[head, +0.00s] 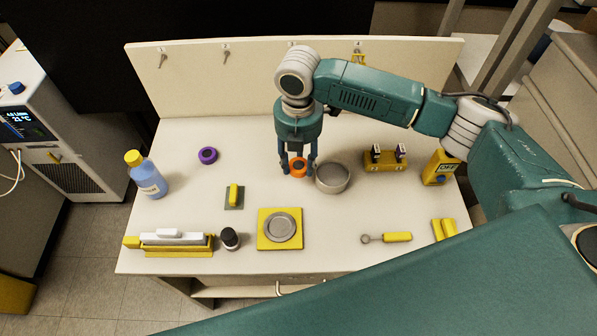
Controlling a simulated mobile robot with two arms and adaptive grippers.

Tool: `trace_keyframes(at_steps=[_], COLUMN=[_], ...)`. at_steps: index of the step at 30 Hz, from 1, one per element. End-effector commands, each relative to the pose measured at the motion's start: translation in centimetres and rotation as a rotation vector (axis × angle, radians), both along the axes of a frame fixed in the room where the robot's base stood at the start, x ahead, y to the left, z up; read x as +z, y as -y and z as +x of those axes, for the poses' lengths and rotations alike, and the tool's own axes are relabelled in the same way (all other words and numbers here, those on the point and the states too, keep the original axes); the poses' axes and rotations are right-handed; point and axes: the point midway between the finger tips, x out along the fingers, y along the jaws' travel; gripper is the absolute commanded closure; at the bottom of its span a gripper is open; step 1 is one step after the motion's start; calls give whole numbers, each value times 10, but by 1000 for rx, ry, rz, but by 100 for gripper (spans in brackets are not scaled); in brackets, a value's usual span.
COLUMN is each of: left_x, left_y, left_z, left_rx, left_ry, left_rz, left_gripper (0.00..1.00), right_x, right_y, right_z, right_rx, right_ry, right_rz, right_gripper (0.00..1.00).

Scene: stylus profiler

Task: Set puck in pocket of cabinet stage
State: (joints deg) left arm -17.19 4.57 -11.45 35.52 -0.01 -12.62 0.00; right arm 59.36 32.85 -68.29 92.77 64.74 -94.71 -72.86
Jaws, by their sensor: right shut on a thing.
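My right gripper (298,167) reaches down from above at the middle of the table, its fingers on either side of an orange round puck (299,168). It is shut on this puck, at or just above the tabletop; I cannot tell which. A purple puck (208,155) with a dark centre lies apart on the left. No stage is clearly identifiable as the cabinet stage. A yellow square block (263,241) with a round grey disc (280,227) on it sits at the table's front middle. My left gripper is not in view.
A grey round dish (332,177) stands just right of the gripper. A blue bottle (148,176), a dark-lidded jar (229,238), a yellow holder (386,160) and a yellow meter (440,167) stand around. The back panel (200,85) has hooks. The table's centre-left is mostly clear.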

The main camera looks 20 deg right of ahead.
Motion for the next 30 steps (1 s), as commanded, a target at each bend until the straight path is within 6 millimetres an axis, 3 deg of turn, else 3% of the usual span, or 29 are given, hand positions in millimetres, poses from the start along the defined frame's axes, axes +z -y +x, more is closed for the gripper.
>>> trace_keyframes(at_steps=[3,9,15,25,30], left_x=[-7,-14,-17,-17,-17], left_y=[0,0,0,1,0], left_z=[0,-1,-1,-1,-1], left_rx=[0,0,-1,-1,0], left_ry=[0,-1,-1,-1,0], left_rz=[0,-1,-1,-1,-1], left_gripper=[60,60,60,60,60], right_x=[36,91,125,138,137], right_y=[-1,-1,-1,1,5], right_z=[2,2,1,-1,-12], right_rx=[1,0,0,-30,-232], right_ry=[8,5,2,0,5], right_rz=[2,1,1,0,3], right_gripper=[89,89,89,89,89])
